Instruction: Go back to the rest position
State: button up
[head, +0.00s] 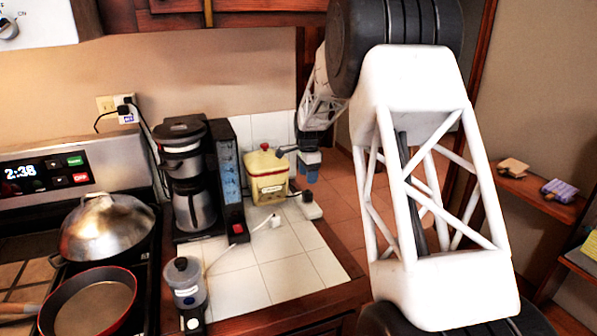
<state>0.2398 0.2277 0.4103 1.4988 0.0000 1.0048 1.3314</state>
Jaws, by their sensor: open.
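My arm rises at the right of the head view and reaches away over the far right side of the tiled counter. My gripper (298,157) is at the arm's far end, small in the picture. It is open, and I see nothing held in it. A dark finger points left, close in the picture to the yellow container (266,178); I cannot tell whether they touch. A blue part or object (311,173) shows just below the gripper; I cannot tell which it is.
The tiled counter (275,277) holds a coffee maker (190,180), a grey-lidded jar (186,285) and a small white object (312,207). A domed pot (106,227) and a pan (90,305) are on the stove. A wall shelf (540,196) is at right. The counter's front middle is clear.

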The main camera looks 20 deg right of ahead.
jog(key=s+a+r+n, duration=0.3)
jog(key=s+a+r, duration=0.15)
jog(key=s, duration=0.45)
jog(key=s+a+r+n+t, duration=0.1)
jog(key=s+a+r+n, duration=0.3)
jog(key=s, duration=0.4)
jog(key=s+a+r+n, duration=0.2)
jog(key=s+a+r, duration=0.35)
jog(key=s, duration=0.35)
jog(key=s+a+f+n, duration=0.1)
jog(key=s+a+n, duration=0.1)
jog(key=s, duration=0.7)
jog(key=s+a+n+t, duration=0.1)
jog(key=s+n, duration=0.3)
jog(key=s, duration=0.6)
jog(key=s+a+f+n, duration=0.1)
jog(key=s+a+n, duration=0.1)
jog(key=s, duration=0.8)
jog(key=shift+a+f+n+t, duration=0.3)
jog(key=shift+a+n, duration=0.1)
jog(key=shift+a, duration=0.25)
